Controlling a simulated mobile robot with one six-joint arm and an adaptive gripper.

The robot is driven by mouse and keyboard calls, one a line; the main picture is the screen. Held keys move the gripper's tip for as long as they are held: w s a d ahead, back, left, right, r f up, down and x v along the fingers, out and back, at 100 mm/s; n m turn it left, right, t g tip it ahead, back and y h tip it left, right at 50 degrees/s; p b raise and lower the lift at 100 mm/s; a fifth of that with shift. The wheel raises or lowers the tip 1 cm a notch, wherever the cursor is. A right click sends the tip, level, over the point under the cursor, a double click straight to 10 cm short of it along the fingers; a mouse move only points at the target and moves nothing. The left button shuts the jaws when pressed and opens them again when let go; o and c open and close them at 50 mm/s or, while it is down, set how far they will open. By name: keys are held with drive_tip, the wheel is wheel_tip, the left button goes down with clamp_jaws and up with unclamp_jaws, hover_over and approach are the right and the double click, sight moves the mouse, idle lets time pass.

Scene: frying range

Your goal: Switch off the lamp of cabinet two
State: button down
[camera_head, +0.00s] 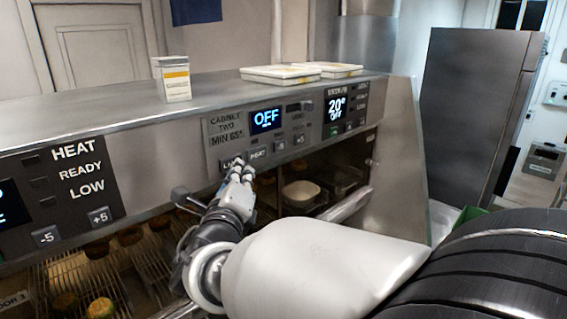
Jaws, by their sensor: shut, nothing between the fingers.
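The cabinet two panel (225,131) is on the front of the steel unit, labelled "CABINET TWO MIN 65°". Its display (266,120) reads "OFF" in blue. A row of buttons runs below: one (229,164) whose label starts with "L", partly hidden by my fingers, then "HEAT" (258,153) and two smaller ones. My gripper (238,162) is shut and empty, its fingertips at the "L" button. I cannot tell whether they touch it. The cabinet two interior (325,178) looks dim, with a pale dish (301,191) inside. My arm hides part of the opening.
A left panel (65,190) reads "HEAT READY LOW", above warmly lit racks (85,270) with round food. Another panel (345,108) shows "20°". A carton (172,79) and white trays (281,74) stand on top. A handle bar (347,204) sticks out below.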

drive_tip(key=shift+s+d, duration=0.15)
drive_tip(key=shift+d, duration=0.05)
drive_tip(key=s+d+b, duration=0.1)
drive_tip(key=s+d, duration=0.3)
drive_tip(key=shift+d, duration=0.2)
idle(0.4)
